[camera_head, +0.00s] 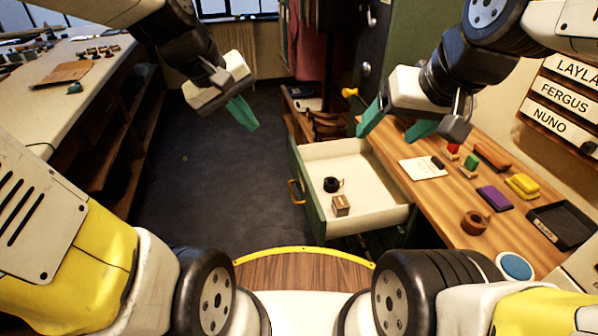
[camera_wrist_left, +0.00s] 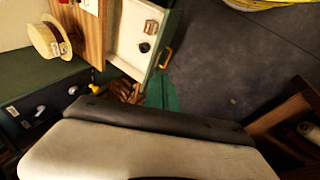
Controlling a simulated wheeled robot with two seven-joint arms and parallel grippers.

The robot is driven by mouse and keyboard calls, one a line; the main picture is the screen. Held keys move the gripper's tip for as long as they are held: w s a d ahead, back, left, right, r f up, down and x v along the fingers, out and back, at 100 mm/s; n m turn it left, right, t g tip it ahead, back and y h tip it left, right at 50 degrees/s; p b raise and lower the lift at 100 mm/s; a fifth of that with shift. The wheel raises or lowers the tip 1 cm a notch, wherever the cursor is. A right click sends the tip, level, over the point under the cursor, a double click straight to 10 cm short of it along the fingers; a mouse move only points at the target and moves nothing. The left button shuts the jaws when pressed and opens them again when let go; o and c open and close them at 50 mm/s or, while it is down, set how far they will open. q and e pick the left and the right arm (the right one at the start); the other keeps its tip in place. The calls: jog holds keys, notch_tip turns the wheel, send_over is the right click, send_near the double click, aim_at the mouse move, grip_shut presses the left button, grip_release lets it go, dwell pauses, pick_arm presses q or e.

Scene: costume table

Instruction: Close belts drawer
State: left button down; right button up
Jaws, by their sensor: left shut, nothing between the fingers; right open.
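The open drawer (camera_head: 318,218) has a green front, a brass handle (camera_head: 296,191) and a pale interior. It is pulled out from under the wooden table (camera_head: 445,210). A dark coiled item (camera_head: 331,184) and a small tan box (camera_head: 341,205) lie inside it. In the left wrist view the drawer (camera_wrist_left: 128,38) is at the top centre. I see no label on its front. My left gripper (camera_head: 243,113) is shut and empty over the floor, left of and beyond the drawer. My right gripper (camera_head: 397,126) is open and empty above the drawer's far side and the table edge.
On the table are a white card (camera_head: 422,168), a purple block (camera_head: 494,198), a yellow item (camera_head: 522,186), a brown roll (camera_head: 475,222) and a black tray (camera_head: 562,226). Dark floor (camera_head: 215,170) is clear left of the drawer. A long workbench (camera_head: 70,95) stands far left.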

pick_arm(q)
jog(key=w+d+f+n+g+h, duration=0.1)
jog(key=w+d+f+n+g, duration=0.1)
jog(key=w+f+n, duration=0.75)
jog(key=n+g, duration=0.1)
jog(key=n, duration=0.5)
send_near(294, 199)
jog(key=shift+n+y, duration=0.25)
jog(key=shift+y, duration=0.05)
jog(key=d+f, duration=0.1)
jog(key=f, duration=0.1)
jog(key=d+f, duration=0.1)
jog(key=w+d+f, duration=0.1)
jog(key=d+f, duration=0.1)
jog(key=shift+f, duration=0.35)
jog(key=shift+w+d, duration=0.2)
jog(key=shift+d, duration=0.35)
jog(key=shift+d, duration=0.15)
